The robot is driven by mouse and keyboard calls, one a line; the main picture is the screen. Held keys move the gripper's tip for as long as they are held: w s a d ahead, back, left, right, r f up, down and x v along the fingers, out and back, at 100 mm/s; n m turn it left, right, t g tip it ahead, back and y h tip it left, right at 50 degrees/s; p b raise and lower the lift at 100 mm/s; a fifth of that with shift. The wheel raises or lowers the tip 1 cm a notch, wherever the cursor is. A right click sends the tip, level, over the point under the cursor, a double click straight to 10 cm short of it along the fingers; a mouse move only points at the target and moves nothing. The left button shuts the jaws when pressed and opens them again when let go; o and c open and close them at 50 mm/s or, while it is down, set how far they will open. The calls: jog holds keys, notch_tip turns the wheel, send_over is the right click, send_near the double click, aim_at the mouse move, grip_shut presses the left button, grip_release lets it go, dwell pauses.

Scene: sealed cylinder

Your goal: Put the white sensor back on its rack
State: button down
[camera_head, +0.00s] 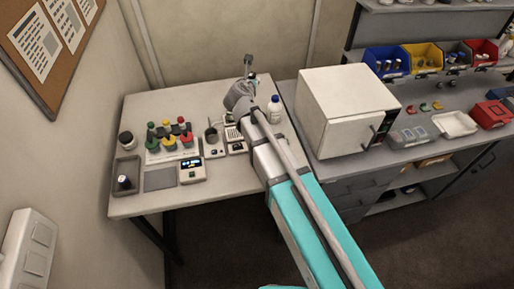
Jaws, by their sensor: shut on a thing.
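My arm reaches from the bottom right over the white table (225,197) to its back edge. My gripper (250,76) is at the far end, above the back of the table, small and partly hidden by my wrist. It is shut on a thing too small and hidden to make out. I cannot pick out the white sensor for certain. A rack for it is not clear either; small devices (235,146) stand beside my forearm, partly covered by it.
Bottles with coloured caps (170,137) stand at the table's left. A grey tray (127,170), a meter with a lit display (192,171) and a blue-capped bottle (275,108) are also there. A white box-shaped appliance (335,105) stands on the right bench. The table's back left is clear.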

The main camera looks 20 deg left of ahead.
jog(key=shift+d, duration=0.15)
jog(key=shift+f+h+b, duration=0.3)
jog(key=shift+f+b, duration=0.1)
notch_tip(320, 180, down, 11)
jog(key=m+g+h+b, duration=0.1)
jog(key=m+h+b, duration=0.5)
jog(key=b, duration=0.5)
jog(key=shift+f+m+h, duration=0.2)
jog(key=shift+m+h, duration=0.1)
jog(key=shift+h, duration=0.4)
jog(key=shift+w, duration=0.1)
jog(key=shift+f+b, duration=0.1)
jog(key=shift+b, duration=0.25)
notch_tip(320, 180, down, 6)
jog(key=b, duration=0.6)
